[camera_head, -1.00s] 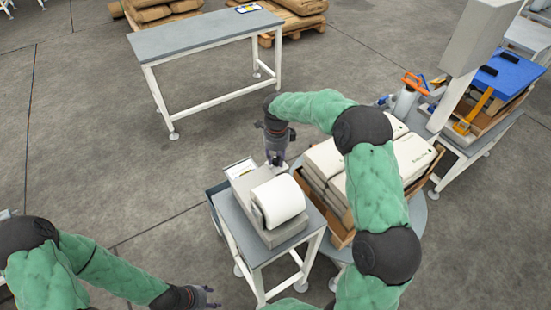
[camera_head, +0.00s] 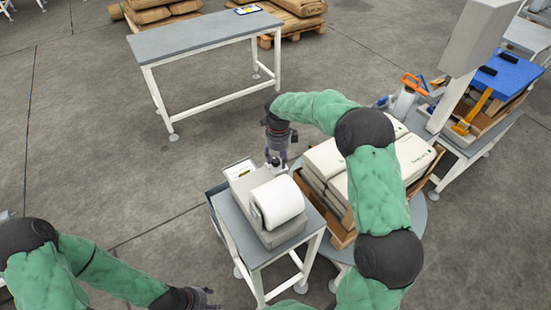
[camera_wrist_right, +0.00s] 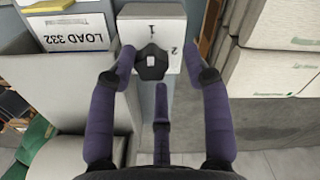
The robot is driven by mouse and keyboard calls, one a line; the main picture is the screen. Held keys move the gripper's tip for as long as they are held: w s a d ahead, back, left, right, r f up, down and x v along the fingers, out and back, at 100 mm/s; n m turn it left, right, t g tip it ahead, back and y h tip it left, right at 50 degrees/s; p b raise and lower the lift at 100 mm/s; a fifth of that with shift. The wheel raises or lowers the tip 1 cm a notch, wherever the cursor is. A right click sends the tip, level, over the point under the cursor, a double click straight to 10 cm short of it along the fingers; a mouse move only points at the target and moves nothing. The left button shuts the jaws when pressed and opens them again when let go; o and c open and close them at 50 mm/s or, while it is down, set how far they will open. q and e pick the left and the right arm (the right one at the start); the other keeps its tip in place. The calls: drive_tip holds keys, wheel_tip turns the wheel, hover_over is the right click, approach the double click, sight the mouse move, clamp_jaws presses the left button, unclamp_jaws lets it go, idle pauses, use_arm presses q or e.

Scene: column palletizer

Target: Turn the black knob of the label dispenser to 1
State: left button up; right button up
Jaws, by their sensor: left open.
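The label dispenser (camera_head: 277,231) is a grey box with a white label roll (camera_head: 278,201) on a small table. In the right wrist view its black knob (camera_wrist_right: 151,63) sits on a pale face marked 1 above and 2 to the upper right. The knob's narrow end points up, roughly toward the 1. In the head view my right gripper (camera_head: 277,162) is behind the dispenser. My left gripper (camera_head: 208,299) is open and empty at the bottom.
A LOAD 332 card (camera_wrist_right: 75,32) lies beside the knob. A carton of pale packs (camera_head: 325,162) stands close right of the dispenser. The floor on the left is clear.

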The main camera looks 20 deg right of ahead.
sight(279, 160)
drive_tip(key=shift+s, duration=0.1)
drive_tip(key=shift+a+f, duration=0.1)
drive_tip(key=shift+a, duration=0.05)
drive_tip(key=shift+r, duration=4)
drive_tip(key=shift+d, duration=0.2)
